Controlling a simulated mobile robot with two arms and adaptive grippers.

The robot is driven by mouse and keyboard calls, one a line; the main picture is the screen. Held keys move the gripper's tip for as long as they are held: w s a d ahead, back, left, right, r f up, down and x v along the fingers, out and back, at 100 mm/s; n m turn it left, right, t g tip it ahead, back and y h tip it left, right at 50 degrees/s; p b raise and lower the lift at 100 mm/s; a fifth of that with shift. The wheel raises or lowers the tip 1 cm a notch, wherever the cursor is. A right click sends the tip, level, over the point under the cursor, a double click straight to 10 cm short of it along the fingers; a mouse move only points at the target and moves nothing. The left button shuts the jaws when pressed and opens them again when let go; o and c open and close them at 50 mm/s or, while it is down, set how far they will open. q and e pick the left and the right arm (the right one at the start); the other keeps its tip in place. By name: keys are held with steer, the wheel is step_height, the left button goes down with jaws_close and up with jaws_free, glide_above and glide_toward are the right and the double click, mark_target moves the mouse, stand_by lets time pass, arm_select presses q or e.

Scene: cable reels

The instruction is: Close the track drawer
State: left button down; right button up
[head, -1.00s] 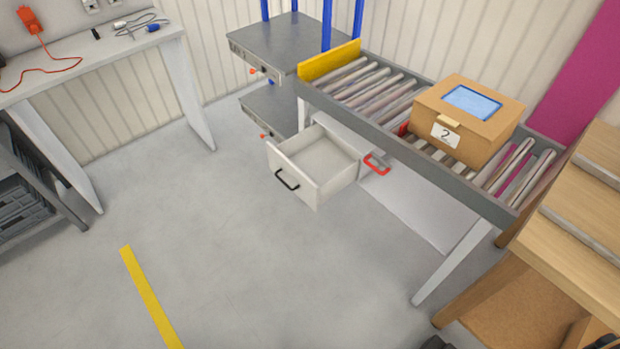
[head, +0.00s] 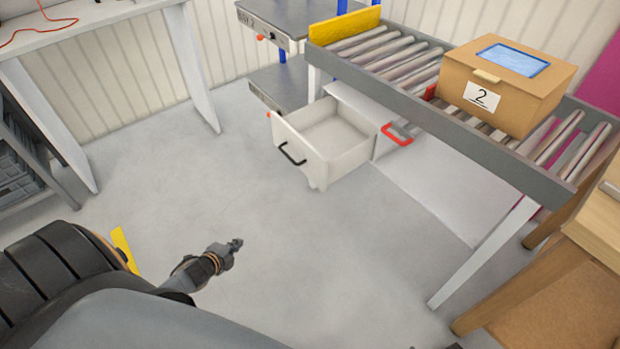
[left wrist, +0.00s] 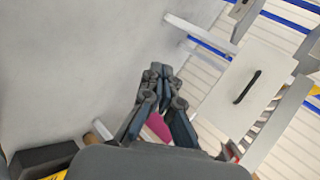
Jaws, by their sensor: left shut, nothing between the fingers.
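The track drawer (head: 312,165) is a white drawer under the roller track, pulled well out and empty inside. Its black handle (head: 292,153) is on the front panel, facing left and toward me. In the left wrist view the drawer front (left wrist: 244,90) shows at the right with the black handle (left wrist: 247,87) on it. My left gripper (head: 236,243) is shut and empty, in the air to the lower left of the drawer and apart from it. Its fingers (left wrist: 157,72) also show shut in the left wrist view. My right gripper is not in view.
The roller track (head: 459,130) carries a cardboard box (head: 511,88) marked 2. A red handle (head: 398,136) is beside the drawer's right side. A grey shelf cart (head: 278,84) stands behind. A wooden table (head: 590,235) is at right. The floor before the drawer is clear.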

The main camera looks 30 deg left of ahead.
arm_select(q)
steer(key=w+a+r+m+t+b, duration=0.35)
steer(key=w+m+b, duration=0.25)
steer(key=w, duration=0.2)
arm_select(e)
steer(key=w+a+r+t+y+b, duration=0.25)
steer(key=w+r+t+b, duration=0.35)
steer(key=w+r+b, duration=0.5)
arm_select(q)
steer(key=m+t+h+b, duration=0.3)
steer(key=m+h, duration=0.6)
steer(key=m, duration=1)
glide_toward(314, 152)
steer(key=shift+n+y, duration=0.3)
steer(key=b+x, duration=0.1)
steer(key=x, duration=0.5)
steer(key=shift+d+b, duration=0.1)
steer(key=shift+b, duration=0.3)
steer(key=shift+w+d, duration=0.2)
steer(key=shift+w, duration=0.25)
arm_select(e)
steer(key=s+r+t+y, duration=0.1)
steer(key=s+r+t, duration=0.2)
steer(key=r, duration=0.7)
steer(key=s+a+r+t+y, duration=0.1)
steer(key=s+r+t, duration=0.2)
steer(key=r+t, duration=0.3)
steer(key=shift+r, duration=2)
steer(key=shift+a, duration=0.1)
